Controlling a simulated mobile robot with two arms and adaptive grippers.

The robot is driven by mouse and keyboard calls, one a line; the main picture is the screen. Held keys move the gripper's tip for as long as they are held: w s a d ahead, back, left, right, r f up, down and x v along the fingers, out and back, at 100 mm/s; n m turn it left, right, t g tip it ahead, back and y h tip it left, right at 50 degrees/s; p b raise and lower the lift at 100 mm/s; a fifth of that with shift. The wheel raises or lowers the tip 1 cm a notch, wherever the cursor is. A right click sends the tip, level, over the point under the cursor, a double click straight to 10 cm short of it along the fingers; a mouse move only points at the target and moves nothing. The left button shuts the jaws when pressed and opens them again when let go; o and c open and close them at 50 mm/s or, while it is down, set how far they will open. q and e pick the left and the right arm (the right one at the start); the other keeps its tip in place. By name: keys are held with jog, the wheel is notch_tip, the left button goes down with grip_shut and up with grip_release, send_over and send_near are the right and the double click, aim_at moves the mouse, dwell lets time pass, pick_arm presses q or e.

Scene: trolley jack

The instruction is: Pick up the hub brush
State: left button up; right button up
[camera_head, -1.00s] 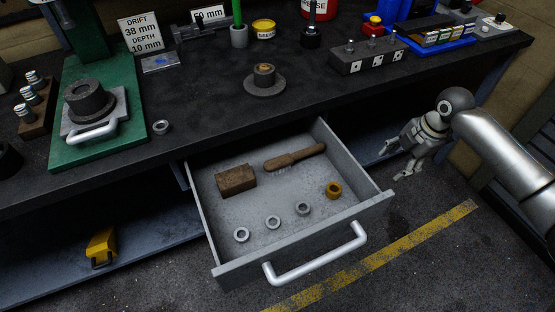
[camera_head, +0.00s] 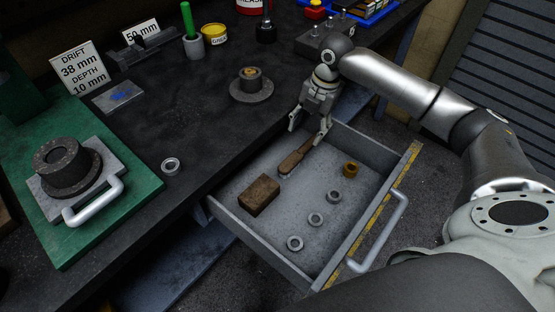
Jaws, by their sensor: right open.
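The hub brush (camera_head: 295,158) has a brown wooden handle and lies in the open grey drawer (camera_head: 240,227), near its back side. My right gripper (camera_head: 308,130) is open and empty, pointing down at the far end of the brush handle. Its fingers seem to be above or around the handle end; I cannot tell whether they touch it. My left gripper does not show in the head view.
In the drawer lie a brown block (camera_head: 260,195), a brass ring (camera_head: 351,169) and three grey rings, one of them nearest the front (camera_head: 295,243). A flanged hub (camera_head: 251,86) stands on the dark bench beside the drawer. The drawer handle (camera_head: 380,232) sticks out.

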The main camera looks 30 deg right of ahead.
aim_at(303, 148)
jog(key=f, duration=0.4)
jog(key=shift+d, duration=0.25)
jog(key=shift+a+f, duration=0.15)
jog(key=shift+f, duration=0.05)
jog(key=shift+a+f, duration=0.15)
jog(key=shift+f, duration=0.15)
jog(key=f, duration=0.3)
jog(key=shift+w+a+f, duration=0.2)
jog(key=shift+a+f, duration=0.05)
jog(key=shift+f, duration=0.55)
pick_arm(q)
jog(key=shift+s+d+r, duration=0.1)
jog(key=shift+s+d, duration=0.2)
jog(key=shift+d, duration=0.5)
pick_arm(e)
jog(key=shift+r, duration=0.1)
grip_shut()
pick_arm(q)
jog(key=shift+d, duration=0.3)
